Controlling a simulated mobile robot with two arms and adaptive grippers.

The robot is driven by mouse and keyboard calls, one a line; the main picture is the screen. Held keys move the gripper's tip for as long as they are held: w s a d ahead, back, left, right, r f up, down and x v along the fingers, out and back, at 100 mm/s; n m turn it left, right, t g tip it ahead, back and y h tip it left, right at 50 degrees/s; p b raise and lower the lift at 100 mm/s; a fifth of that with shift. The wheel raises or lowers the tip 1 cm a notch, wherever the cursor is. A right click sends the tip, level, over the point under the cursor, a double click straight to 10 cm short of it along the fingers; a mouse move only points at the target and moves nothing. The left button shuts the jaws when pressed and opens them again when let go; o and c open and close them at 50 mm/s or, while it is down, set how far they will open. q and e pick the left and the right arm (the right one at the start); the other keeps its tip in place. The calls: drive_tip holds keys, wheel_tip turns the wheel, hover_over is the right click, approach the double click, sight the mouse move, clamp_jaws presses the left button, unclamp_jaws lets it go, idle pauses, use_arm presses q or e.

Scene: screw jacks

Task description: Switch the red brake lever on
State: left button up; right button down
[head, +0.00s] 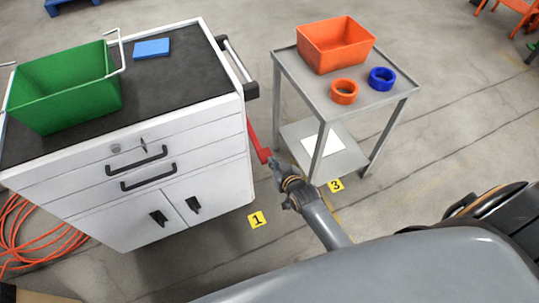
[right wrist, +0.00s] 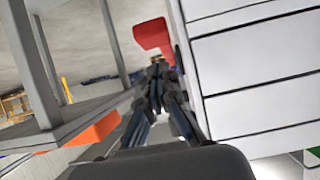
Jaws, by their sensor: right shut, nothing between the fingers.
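The red brake lever (head: 257,141) is on the right side of the white tool cabinet (head: 215,171), slanting down toward its lower end. In the right wrist view the red lever (right wrist: 152,36) shows beyond the fingertips, beside the cabinet's drawer side. My right gripper (head: 277,163) is shut and empty, with its tips right by the lever's lower end. Its fingers (right wrist: 158,72) are together in the right wrist view. I cannot tell whether they touch the lever. My left gripper is not in view.
A grey cart (head: 283,60) stands close to the right, carrying an orange bin (head: 335,45), an orange ring (head: 344,92) and a blue ring (head: 382,79). A green bin (head: 65,90) and a blue box (head: 152,48) sit on the cabinet. An orange cable (head: 30,240) lies on the floor at left.

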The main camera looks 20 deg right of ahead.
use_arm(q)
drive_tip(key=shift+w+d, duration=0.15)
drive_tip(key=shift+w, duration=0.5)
use_arm(e)
drive_tip(key=s, duration=0.6)
drive_tip(key=shift+d+r, duration=0.15)
drive_tip(key=shift+d, duration=0.1)
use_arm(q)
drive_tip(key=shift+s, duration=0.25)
use_arm(e)
drive_tip(key=shift+s, duration=0.1)
